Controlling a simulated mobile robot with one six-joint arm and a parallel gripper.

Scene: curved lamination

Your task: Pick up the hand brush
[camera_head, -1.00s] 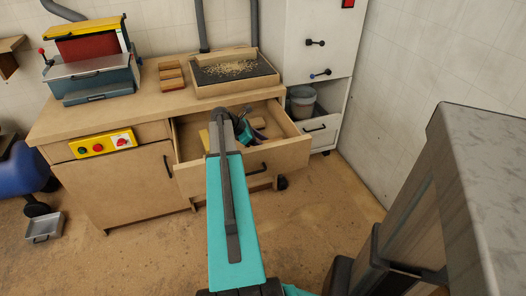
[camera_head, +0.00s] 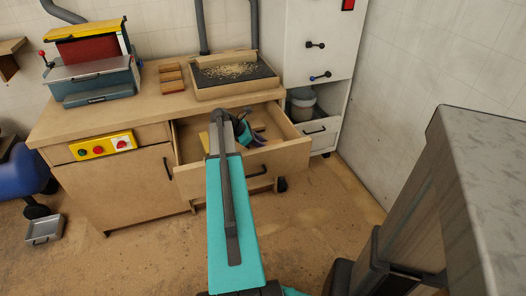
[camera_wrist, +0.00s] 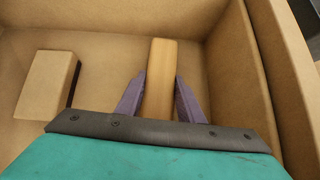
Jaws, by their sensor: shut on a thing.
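My gripper (camera_wrist: 160,102) is inside the open drawer (camera_head: 245,165) of the wooden workbench. In the wrist view its two purple fingers are shut on a light wooden bar, which I take for the hand brush (camera_wrist: 162,65). The bar lies lengthwise between the fingers; its near end is hidden behind the gripper body, and no bristles show. In the head view the gripper (camera_head: 250,140) is partly covered by my arm. I cannot tell whether the brush touches the drawer floor.
A wooden block (camera_wrist: 47,83) lies left of the gripper in the drawer. Drawer walls (camera_wrist: 240,75) stand close on the right. A sand-filled tray (camera_head: 235,90), wooden blocks (camera_head: 171,78) and a sanding machine (camera_head: 90,75) stand on the bench top.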

